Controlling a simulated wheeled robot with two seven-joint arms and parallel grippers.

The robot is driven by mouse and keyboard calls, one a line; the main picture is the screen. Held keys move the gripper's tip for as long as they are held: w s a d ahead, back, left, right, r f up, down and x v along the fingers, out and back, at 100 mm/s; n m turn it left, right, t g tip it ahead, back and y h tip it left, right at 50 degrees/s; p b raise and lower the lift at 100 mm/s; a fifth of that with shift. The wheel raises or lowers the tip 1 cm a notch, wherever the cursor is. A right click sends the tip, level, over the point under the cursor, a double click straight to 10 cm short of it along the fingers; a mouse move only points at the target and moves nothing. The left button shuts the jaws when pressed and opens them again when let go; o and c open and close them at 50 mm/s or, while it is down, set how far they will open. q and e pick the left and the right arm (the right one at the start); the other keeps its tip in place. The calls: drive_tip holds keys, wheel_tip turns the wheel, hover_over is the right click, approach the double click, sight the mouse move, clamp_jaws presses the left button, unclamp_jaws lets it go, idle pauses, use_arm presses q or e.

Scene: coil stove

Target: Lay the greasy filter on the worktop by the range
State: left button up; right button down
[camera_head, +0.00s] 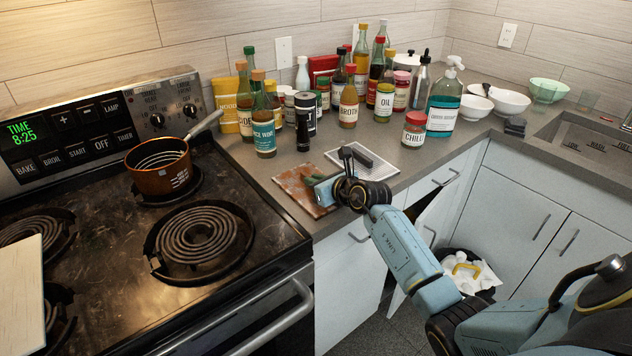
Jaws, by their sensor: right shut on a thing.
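The greasy filter (294,181) is a flat, brown-stained panel at the worktop's left end, right beside the range. It lies level, on or just above the worktop (263,167); I cannot tell whether it fully touches. My right gripper (326,190) is at the filter's right side and shut on it; the fingers and wrist hide that edge. The range (120,240) fills the left, with a copper pot (160,176) on a back coil. My left gripper is not in view.
A pale, ridged panel (386,173) with a dark object on it lies just right of the filter. Several bottles and jars crowd behind, including a chili jar (414,130). A pale board (22,300) covers the range's front left. An open bin (470,268) stands below.

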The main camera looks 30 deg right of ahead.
drive_tip(key=shift+r, duration=0.1)
drive_tip(key=c, duration=1.8)
unclamp_jaws()
drive_tip(key=o, duration=0.3)
drive_tip(key=shift+o, duration=0.2)
